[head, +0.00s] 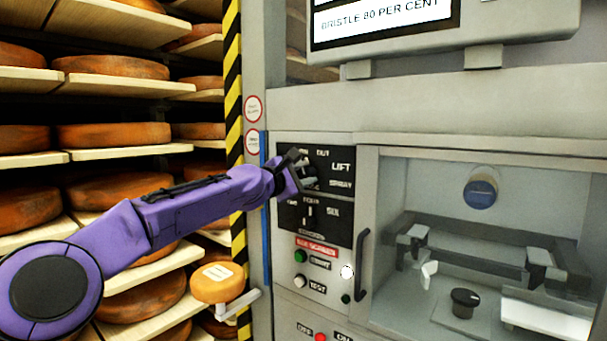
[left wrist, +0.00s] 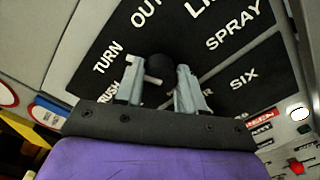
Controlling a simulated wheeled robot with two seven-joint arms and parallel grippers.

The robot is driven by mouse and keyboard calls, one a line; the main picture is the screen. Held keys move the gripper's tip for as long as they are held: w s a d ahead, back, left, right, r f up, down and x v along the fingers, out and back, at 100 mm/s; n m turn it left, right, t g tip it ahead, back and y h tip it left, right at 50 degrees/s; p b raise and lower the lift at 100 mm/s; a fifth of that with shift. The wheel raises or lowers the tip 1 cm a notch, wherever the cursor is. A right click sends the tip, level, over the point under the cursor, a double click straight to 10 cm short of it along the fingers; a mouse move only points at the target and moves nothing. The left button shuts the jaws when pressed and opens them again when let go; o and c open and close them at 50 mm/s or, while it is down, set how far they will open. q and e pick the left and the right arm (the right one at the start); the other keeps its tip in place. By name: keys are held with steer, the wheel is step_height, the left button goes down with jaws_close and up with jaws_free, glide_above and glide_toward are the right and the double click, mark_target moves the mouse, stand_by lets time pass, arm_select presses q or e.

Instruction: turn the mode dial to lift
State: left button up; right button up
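The mode dial is a round black knob (left wrist: 157,68) on a black panel with the white words TURN, OUT, LIFT, SPRAY and BRUSH around it. In the head view it is mostly hidden by my left gripper (head: 303,167). The left wrist view shows the two grey fingers of my left gripper (left wrist: 160,77) apart, one on each side of the knob. I cannot tell whether they press on it. A pale mark shows on the knob's lower part, but its setting is unclear. The LIFT label (head: 341,167) is right of the gripper. My right gripper is not in view.
A second dial (head: 309,213) sits just below, with SIX beside it. Under it are a green button (head: 300,256) and a white button (head: 299,281). A door handle (head: 361,265) stands out at the right. Shelves of cheese wheels (head: 113,134) fill the left.

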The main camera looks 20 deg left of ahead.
arm_select(q)
steer(key=c, duration=0.4)
steer(key=m, duration=0.3)
steer(key=shift+f+m, duration=0.1)
steer(key=shift+m, duration=0.3)
steer(key=m, duration=0.3)
steer(key=shift+m, duration=0.3)
steer(key=m+b, duration=0.1)
steer(key=m, duration=0.4)
steer(key=shift+f, duration=0.1)
steer(key=m, duration=0.5)
steer(key=shift+b, duration=0.4)
steer(key=shift+m, duration=0.3)
